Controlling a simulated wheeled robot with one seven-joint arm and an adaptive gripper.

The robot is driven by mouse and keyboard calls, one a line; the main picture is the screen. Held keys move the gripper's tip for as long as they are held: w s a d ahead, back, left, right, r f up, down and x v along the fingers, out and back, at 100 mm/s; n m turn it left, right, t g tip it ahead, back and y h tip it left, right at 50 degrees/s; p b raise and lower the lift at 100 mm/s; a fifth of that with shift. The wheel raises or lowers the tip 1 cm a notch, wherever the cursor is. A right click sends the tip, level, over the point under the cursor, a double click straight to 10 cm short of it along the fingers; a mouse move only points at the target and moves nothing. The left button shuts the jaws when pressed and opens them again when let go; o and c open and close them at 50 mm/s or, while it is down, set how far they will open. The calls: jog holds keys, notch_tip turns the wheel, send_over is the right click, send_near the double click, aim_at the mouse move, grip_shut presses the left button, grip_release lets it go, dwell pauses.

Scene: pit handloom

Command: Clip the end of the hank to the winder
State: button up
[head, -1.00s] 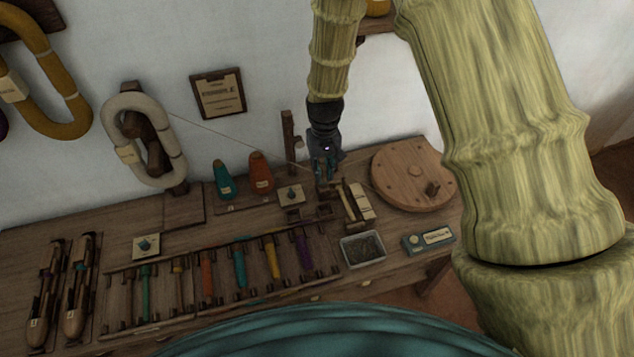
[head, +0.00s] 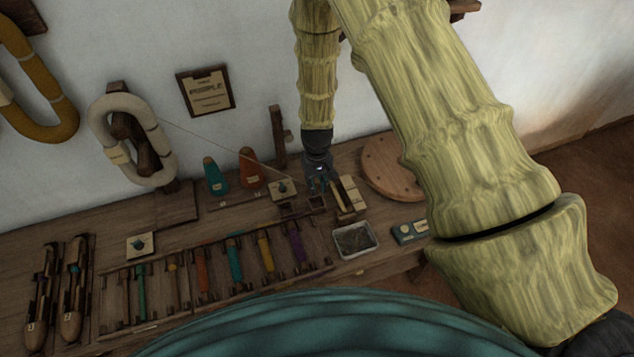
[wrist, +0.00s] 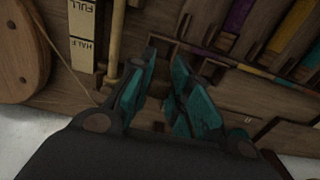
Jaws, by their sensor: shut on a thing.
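The white hank (head: 104,125) hangs on a wooden stand at the left of the bench in the head view. A thin yarn runs from it down and right towards my gripper (head: 318,187). My gripper, also in the wrist view (wrist: 158,105), is shut on the yarn end, which is too fine to make out between the teal fingers. The winder has a round wooden wheel (head: 388,168), partly behind my arm, and a pale rod (wrist: 116,40) beside the fingers. A FULL/HALF gauge card (wrist: 82,38) stands by the rod. My gripper is just left of these.
Teal (head: 214,178) and orange (head: 250,168) cones stand behind my gripper's left. A wooden post (head: 278,137) rises near them. A metal tray (head: 354,240) and a rack of coloured bobbins (head: 215,270) lie in front. Two shuttles (head: 72,290) lie far left.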

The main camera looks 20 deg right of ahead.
jog(key=shift+f+b, duration=1.85)
jog(key=shift+f, duration=1.7)
jog(key=o, duration=1.2)
jog(key=shift+c, duration=0.2)
jog(key=shift+r, duration=0.15)
jog(key=shift+r+p, duration=2.5)
jog(key=shift+r, duration=1.45)
jog(key=shift+s+f, duration=0.1)
